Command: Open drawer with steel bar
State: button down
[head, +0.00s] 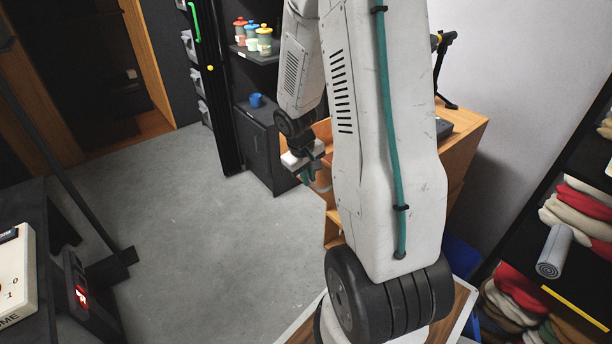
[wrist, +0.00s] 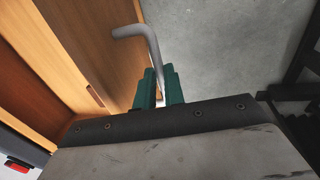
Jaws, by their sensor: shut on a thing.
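The steel bar (wrist: 150,42) is a grey bent rod in the wrist view, running from its hooked end down between my gripper's teal fingers. My gripper (wrist: 158,92) is shut on it; in the head view my gripper (head: 308,172) is low beside the wooden cabinet (head: 462,130). A wooden front (wrist: 100,45) stands just left of the bar in the wrist view.
The grey floor (head: 200,230) is clear left of the cabinet. Shelves with folded cloths (head: 580,205) are at the right. A dark bench (head: 60,225) is at the left.

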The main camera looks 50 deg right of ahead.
jog(key=c, duration=1.5)
grip_release()
jog(key=r, duration=0.2)
jog(key=a+r, duration=0.1)
jog(key=r, duration=0.4)
jog(key=shift+w+a+r, duration=0.15)
jog(key=shift+a+r, duration=0.1)
jog(key=shift+r, duration=0.1)
jog(key=s+a+r, duration=0.5)
jog(key=a+r, duration=0.1)
jog(key=a, duration=0.1)
jog(key=s+a+r+n+t+y, duration=0.1)
jog(key=s+a+r, duration=0.5)
jog(key=a, duration=0.2)
jog(key=s+a+r+y, duration=0.1)
jog(key=s+a+r, duration=0.5)
jog(key=a, duration=0.2)
jog(key=shift+s+n+t, duration=0.25)
jog(key=shift+n+t, duration=0.15)
